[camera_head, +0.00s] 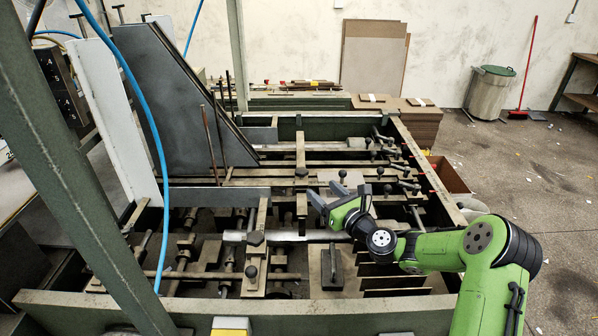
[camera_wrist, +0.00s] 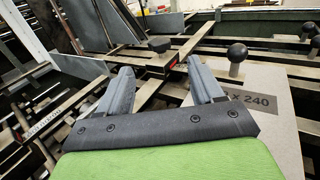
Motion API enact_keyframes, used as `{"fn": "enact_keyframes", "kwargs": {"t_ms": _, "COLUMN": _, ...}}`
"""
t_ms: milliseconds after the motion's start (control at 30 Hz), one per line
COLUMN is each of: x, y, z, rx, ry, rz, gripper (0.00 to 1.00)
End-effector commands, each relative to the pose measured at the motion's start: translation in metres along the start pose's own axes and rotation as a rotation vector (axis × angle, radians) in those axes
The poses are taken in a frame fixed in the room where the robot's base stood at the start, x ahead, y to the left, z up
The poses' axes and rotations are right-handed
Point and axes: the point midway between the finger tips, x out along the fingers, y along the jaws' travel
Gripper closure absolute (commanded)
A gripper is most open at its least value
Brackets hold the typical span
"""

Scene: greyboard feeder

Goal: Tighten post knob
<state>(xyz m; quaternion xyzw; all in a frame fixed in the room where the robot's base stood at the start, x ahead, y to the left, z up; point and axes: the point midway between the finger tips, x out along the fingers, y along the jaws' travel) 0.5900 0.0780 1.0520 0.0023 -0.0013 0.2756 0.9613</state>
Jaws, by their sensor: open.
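My gripper (camera_head: 323,194) is open and empty, held over the middle of the feeder frame in the head view. In the wrist view its two grey fingers (camera_wrist: 160,68) are spread apart. A dark, flat-topped knob (camera_wrist: 160,44) on a metal bar shows just beyond the gap between them, apart from both. A black ball knob (camera_wrist: 237,51) on a short post stands to the right of the right finger. In the head view a ball knob (camera_head: 342,174) stands behind my gripper, and a dark knob (camera_head: 255,238) sits on a bar to its left. I cannot tell which is the post knob.
A grey board (camera_wrist: 262,108) marked "X 240" lies beside the right finger. Rails, bars and several other knobs (camera_head: 386,188) crowd the green feeder frame (camera_head: 330,308). A tall dark slanted plate (camera_head: 170,95) stands at left. A blue hose (camera_head: 140,100) hangs in front of it.

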Motion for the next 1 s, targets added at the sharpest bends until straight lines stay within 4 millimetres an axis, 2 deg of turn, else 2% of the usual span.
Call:
{"fn": "enact_keyframes", "kwargs": {"t_ms": 33, "x": 0.014, "y": 0.002, "z": 0.002, "rx": -0.004, "ry": -0.003, "rz": 0.003, "gripper": 0.34}}
{"fn": "enact_keyframes", "kwargs": {"t_ms": 200, "x": 0.057, "y": 0.002, "z": 0.000, "rx": -0.005, "ry": -0.002, "rz": 0.004, "gripper": 0.34}}
{"fn": "enact_keyframes", "kwargs": {"t_ms": 433, "x": 0.102, "y": 0.002, "z": -0.001, "rx": -0.004, "ry": 0.002, "rz": 0.003, "gripper": 0.34}}
{"fn": "enact_keyframes", "kwargs": {"t_ms": 600, "x": 0.115, "y": 0.001, "z": -0.001, "rx": -0.003, "ry": 0.003, "rz": 0.002, "gripper": 0.34}}
{"fn": "enact_keyframes", "kwargs": {"t_ms": 833, "x": 0.116, "y": 0.001, "z": -0.001, "rx": -0.003, "ry": 0.004, "rz": 0.002, "gripper": 0.34}}
{"fn": "enact_keyframes", "kwargs": {"t_ms": 867, "x": 0.116, "y": 0.001, "z": -0.001, "rx": -0.003, "ry": 0.004, "rz": 0.002, "gripper": 0.35}}
{"fn": "enact_keyframes", "kwargs": {"t_ms": 1000, "x": 0.116, "y": 0.001, "z": -0.001, "rx": -0.003, "ry": 0.004, "rz": 0.002, "gripper": 0.57}}
